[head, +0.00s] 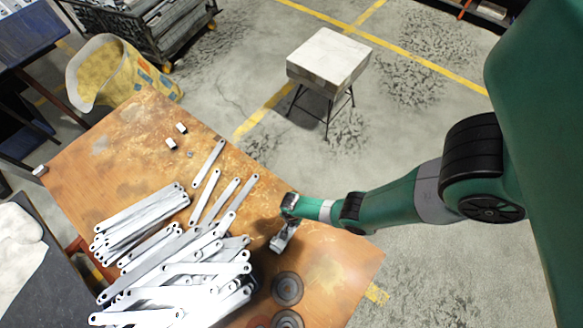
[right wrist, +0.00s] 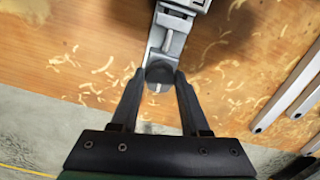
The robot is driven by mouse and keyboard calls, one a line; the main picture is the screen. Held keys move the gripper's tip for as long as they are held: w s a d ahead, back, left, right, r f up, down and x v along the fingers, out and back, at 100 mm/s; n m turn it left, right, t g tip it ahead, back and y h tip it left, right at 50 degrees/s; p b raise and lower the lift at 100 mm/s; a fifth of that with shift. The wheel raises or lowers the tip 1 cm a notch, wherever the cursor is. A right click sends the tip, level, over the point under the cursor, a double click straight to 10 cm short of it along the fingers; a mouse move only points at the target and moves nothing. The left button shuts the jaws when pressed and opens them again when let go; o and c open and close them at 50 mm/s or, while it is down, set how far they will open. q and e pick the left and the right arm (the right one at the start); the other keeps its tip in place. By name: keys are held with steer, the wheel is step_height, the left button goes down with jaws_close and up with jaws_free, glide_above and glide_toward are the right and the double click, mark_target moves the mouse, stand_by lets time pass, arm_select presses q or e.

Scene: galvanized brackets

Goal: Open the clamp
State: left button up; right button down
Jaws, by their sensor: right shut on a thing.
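The clamp (head: 284,239) is a small grey metal piece at the right side of the wooden table. In the right wrist view the clamp (right wrist: 168,42) runs up from between my fingers, with a screw bar along it and a dark round end nearest me. My right gripper (right wrist: 160,76) is shut on that dark round end of the clamp, one finger on each side. In the head view my right gripper (head: 291,222) is small and partly hidden by my wrist. My left gripper is not in view.
Several galvanized brackets (head: 165,254) lie piled left of the clamp. Round dark discs (head: 287,288) sit near the table's front. Small white blocks (head: 171,143) lie at the back of the wooden table (head: 90,165). Wood shavings lie around the clamp. A stool (head: 328,58) stands beyond.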

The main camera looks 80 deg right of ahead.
stand_by(0.4)
steer(key=n, duration=0.4)
steer(key=shift+n, duration=0.4)
steer(key=n, duration=1.3)
steer(key=shift+c, duration=2.4)
jaws_free()
